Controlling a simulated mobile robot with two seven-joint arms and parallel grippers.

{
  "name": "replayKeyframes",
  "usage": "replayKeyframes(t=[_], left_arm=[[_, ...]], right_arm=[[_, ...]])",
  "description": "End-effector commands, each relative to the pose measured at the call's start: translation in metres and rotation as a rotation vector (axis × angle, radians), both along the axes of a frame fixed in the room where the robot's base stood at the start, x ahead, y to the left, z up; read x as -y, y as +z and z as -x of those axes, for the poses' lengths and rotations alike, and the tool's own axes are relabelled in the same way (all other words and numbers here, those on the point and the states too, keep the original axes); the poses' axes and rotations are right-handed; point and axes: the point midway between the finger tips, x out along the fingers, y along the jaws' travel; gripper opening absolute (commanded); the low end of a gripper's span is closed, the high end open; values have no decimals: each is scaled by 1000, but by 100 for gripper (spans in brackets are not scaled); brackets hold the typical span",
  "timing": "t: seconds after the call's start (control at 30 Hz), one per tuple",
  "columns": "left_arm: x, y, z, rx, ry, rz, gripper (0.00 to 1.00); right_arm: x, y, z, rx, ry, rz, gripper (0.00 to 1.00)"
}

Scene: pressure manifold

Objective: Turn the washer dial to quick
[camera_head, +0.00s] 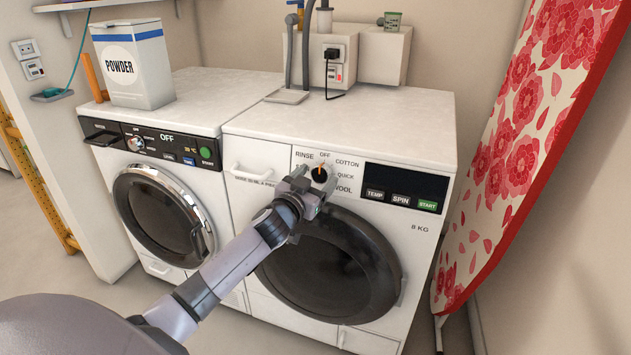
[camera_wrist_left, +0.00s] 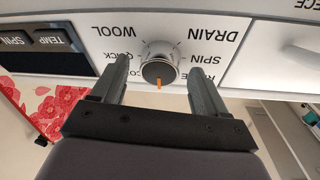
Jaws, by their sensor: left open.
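The white washer (camera_head: 410,240) on the right has a round dark dial (camera_head: 319,175) on its panel, with labels RINSE, OFF, COTTON, QUICK and WOOL around it. The dial's orange pointer is turned up toward OFF. In the left wrist view, which is upside down, the dial (camera_wrist_left: 159,64) shows a silver rim and the orange mark pointing down in the picture. My left gripper (camera_head: 316,182) is open at the dial, with one finger on each side of it. In the left wrist view, gaps show between the fingers (camera_wrist_left: 158,66) and the dial. My right gripper is not in view.
Right of the dial are a dark display and the TEMP, SPIN and START (camera_head: 427,205) buttons. A second machine (camera_head: 212,170) with a powder box (camera_head: 133,65) on top stands at left. A floral ironing board (camera_head: 520,150) leans at right.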

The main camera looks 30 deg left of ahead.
Motion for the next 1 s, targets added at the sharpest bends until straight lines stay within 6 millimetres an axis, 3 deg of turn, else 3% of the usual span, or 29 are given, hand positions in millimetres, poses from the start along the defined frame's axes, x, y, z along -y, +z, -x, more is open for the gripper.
replayKeyframes(t=[0.3, 0.47, 0.5, 1.0], left_arm=[[0, 0, -2, -1, 0, 0, 74], [0, 0, -2, -1, 0, 0, 22], [0, 0, -1, -1, 0, 0, 18], [-1, 3, -1, -31, -31, -120, 18]], right_arm=[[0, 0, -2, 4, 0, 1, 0], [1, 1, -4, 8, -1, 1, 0], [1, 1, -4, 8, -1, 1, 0], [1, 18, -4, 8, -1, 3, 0]])
